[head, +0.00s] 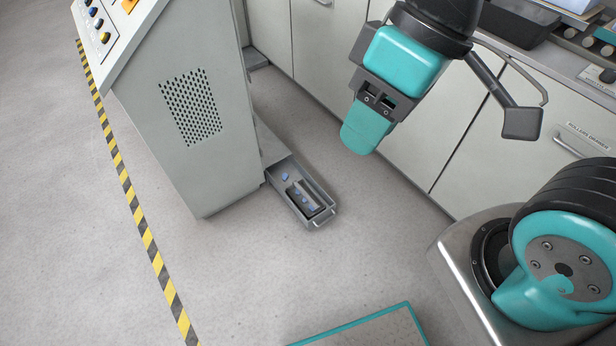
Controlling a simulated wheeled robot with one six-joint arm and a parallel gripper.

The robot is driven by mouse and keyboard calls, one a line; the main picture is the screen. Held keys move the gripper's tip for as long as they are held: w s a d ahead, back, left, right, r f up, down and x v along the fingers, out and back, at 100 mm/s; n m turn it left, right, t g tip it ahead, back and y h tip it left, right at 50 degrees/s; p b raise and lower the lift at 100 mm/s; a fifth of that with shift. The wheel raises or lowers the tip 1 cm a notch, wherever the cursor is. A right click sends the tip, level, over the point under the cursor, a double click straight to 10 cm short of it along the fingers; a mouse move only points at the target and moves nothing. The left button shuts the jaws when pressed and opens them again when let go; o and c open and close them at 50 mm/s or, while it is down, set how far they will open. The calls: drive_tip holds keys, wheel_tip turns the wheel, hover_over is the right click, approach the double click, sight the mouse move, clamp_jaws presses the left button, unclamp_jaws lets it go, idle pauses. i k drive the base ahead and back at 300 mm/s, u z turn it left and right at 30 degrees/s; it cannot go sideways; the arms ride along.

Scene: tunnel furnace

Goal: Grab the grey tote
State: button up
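A small open grey bin (326,196) sits low at the floor beside the grey machine cabinet. It has a handle at its near end and holds a dark block and small blue pieces. A darker grey open tote (519,28) shows at the top right on the rollers, partly hidden by my arm. I cannot tell which of the two is the grey tote. My gripper (367,128) is teal and points down, between the cabinet and the counter fronts. It appears clear of both containers. Its fingers overlap in this view, so their opening is hidden.
The grey machine cabinet (175,125) stands at left with a button panel on top. Light cabinet fronts (440,140) with handles line the right. A yellow-black floor stripe (140,215) runs down the left. The floor around the small bin's near side is free.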

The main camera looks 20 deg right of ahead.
sight(305, 197)
drive_tip(key=z, duration=0.3)
drive_tip(key=i, duration=1.25)
drive_tip(key=u, duration=0.3)
